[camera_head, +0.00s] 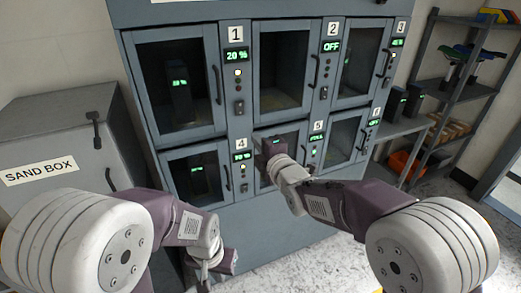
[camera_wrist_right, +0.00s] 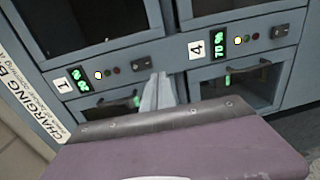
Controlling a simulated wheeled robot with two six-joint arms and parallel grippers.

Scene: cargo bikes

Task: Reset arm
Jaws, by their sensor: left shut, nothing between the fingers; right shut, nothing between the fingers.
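My right arm reaches in from the right in the head view, and its gripper (camera_head: 270,148) is in front of the cabinet door numbered 5. In the right wrist view its fingers (camera_wrist_right: 158,92) are together and empty, in front of the cabinet face between the displays marked 1 and 4. My left arm comes in from the left, and its gripper (camera_head: 228,262) points down low in front of the cabinet, shut with nothing held. The left fingertips are hard to make out.
The grey charging cabinet (camera_head: 240,120) has several numbered glass doors, which look closed. Dark batteries show behind doors 1 (camera_head: 179,90) and 4 (camera_head: 198,180). A sand box (camera_head: 50,120) stands left. Shelves (camera_head: 455,90) stand right. Pale floor is clear at lower right.

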